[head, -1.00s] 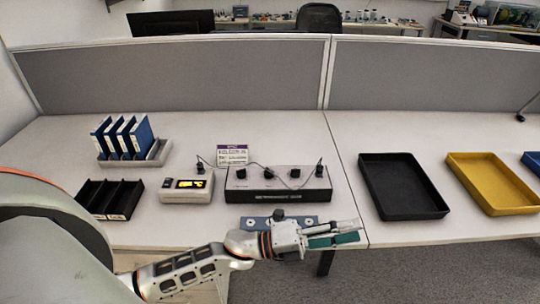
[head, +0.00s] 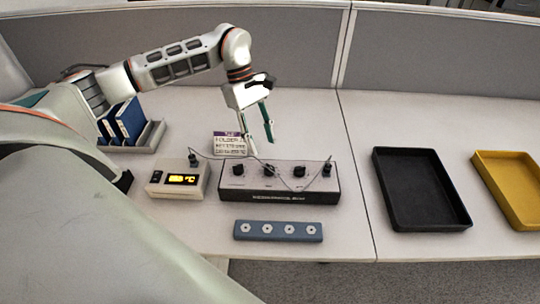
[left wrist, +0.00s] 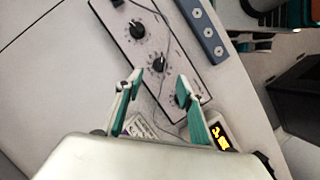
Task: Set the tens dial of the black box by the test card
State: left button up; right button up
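The black box (head: 280,196) has a pale top with a row of dark dials and lies at the middle of the table. The test card (head: 229,143) stands behind its left end; its writing is too small to read surely. My left gripper (head: 261,145) is open and empty, pointing down just behind the box, right of the card. In the left wrist view, its fingertips (left wrist: 158,86) are apart, with a dial (left wrist: 158,65) of the box beyond the gap. Another dial (left wrist: 137,29) shows farther up. The right gripper does not show clearly in any view.
A meter (head: 178,181) with a yellow display stands left of the box, and thin cables run over the box top. A blue plate (head: 278,231) with several holes lies in front. Blue binders (head: 123,121) are at left. Black (head: 433,224) and yellow (head: 512,190) trays are at right.

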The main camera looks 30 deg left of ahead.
aim_at(269, 166)
pick_arm(q)
jog(key=x, duration=0.7)
jog(key=shift+s+d+f, duration=0.1)
jog(key=shift+d+f, duration=0.05)
jog(key=shift+f, duration=0.15)
jog(key=c, duration=1.1)
